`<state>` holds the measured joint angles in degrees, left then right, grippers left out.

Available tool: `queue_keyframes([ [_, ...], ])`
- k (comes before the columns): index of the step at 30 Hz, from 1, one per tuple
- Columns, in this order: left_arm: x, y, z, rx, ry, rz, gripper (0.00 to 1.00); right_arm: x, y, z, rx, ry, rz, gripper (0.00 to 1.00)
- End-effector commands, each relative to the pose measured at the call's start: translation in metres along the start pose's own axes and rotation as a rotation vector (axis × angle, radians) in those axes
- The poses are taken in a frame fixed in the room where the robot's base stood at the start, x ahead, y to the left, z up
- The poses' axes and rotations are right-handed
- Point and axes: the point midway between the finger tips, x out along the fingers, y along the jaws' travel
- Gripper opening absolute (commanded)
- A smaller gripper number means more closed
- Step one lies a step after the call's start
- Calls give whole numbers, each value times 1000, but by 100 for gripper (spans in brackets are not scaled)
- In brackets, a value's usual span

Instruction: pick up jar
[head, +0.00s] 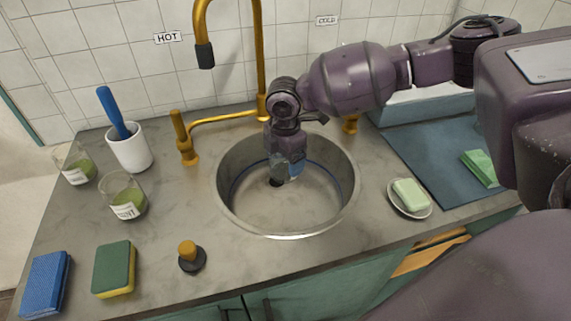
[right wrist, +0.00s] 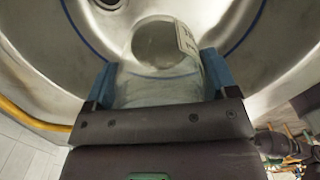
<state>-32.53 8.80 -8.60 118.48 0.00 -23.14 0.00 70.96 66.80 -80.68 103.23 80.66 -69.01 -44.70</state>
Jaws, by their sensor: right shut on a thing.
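A clear glass jar (right wrist: 155,85) with a pale label sits between the two blue fingers of my right gripper (right wrist: 160,85) in the right wrist view. The gripper is shut on its sides. In the head view my right gripper (head: 286,172) points down inside the round metal sink (head: 300,208), and the jar is mostly hidden by the gripper there. I cannot tell whether the jar touches the sink bottom. Two other glass jars with green contents, one at the far left (head: 75,166) and one nearer (head: 125,197), stand on the counter. My left gripper is not in view.
A gold faucet (head: 262,60) rises behind the sink. A white cup (head: 130,150) with a blue-handled tool stands at the left. Sponges (head: 115,270) and a dark stopper (head: 192,258) lie in front. A soap dish (head: 421,212) and blue mat (head: 425,165) are at the right.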

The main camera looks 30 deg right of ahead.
Motion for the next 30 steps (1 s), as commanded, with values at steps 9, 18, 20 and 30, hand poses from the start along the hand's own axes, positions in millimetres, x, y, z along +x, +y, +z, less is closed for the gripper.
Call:
queue_keyframes([
  [9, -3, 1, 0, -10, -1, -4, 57, -31, 1, 0, -1, 1, 4, 39],
  [18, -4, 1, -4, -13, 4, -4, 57, -52, 1, 0, -1, 1, 4, 39],
  [20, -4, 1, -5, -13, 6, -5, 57, -55, 1, 0, -1, 1, 4, 39],
  [30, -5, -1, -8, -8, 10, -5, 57, -69, 1, 0, -1, 1, 4, 39],
])
